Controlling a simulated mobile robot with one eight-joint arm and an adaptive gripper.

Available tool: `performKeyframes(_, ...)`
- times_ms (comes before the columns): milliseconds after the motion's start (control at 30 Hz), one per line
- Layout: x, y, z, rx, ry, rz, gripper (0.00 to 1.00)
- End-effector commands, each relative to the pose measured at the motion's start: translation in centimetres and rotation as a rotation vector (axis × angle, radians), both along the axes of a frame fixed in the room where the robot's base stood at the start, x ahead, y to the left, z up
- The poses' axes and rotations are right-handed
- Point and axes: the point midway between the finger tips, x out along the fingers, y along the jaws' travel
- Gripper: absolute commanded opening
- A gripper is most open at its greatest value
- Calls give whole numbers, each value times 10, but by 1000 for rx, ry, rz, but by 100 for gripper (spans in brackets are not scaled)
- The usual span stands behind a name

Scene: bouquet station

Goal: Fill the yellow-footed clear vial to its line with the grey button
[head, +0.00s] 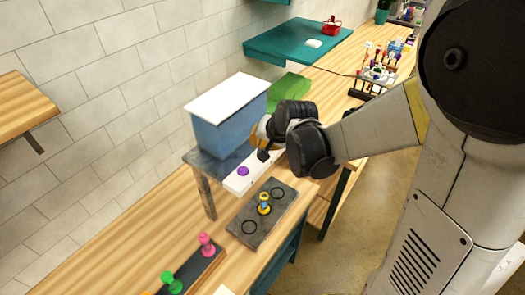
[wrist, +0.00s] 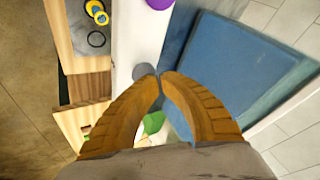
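The yellow-footed vial (head: 264,203) stands on a dark plate (head: 262,227) between two ring marks, with some blue showing on it. It also shows at the top left of the wrist view (wrist: 97,12); its liquid level and line are too small to read. The grey button (wrist: 143,71) is on the white panel (wrist: 125,45), which also shows in the head view (head: 236,187). My gripper (wrist: 160,77) is shut and empty, its orange fingertips meeting right beside or over the grey button; I cannot tell if they touch it. In the head view the gripper (head: 262,132) hides that button.
A purple button (head: 243,171) is on the same panel. A blue tank with a white lid (head: 224,120) stands behind it. Pink (head: 206,245) and green (head: 171,283) pieces stand on a dark rack at the front. A green box (head: 289,88) lies beyond the tank.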

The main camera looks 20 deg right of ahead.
Motion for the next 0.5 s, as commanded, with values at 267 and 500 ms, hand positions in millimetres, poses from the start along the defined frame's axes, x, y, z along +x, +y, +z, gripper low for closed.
performKeyframes(267,0,0,-4,0,0,0,0)
performKeyframes(500,0,0,-7,0,0,0,0)
